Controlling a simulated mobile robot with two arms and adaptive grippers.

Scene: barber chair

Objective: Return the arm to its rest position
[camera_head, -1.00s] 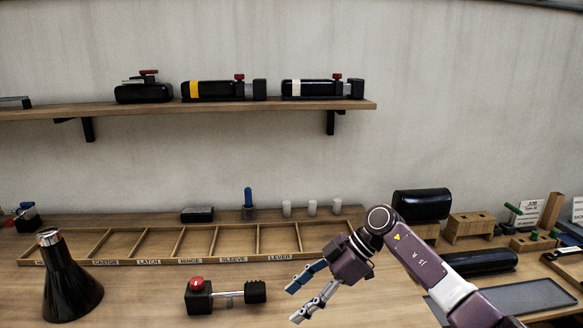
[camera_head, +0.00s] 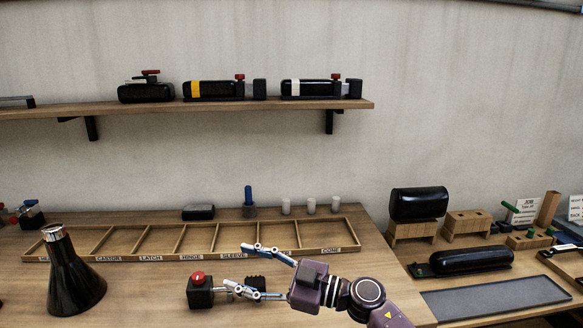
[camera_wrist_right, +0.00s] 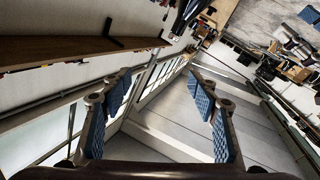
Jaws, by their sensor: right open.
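My right gripper (camera_head: 256,270) is open, low over the wooden bench in the head view. Its blue-padded fingers point left and are spread apart. In the right wrist view its two fingers (camera_wrist_right: 160,112) stand wide apart with nothing between them. One finger overlaps the black part with a red knob (camera_head: 199,292) in the head view; I cannot tell whether they touch. The arm comes in from the bottom right. My left gripper is not in view.
A labelled wooden tray (camera_head: 160,240) lies on the bench (camera_head: 130,300). A black cone-shaped lamp (camera_head: 74,280) stands at left. A black roll (camera_head: 419,203) rests on a wooden block at right, above a grey mat (camera_head: 495,297). A shelf (camera_head: 240,106) holds several black parts.

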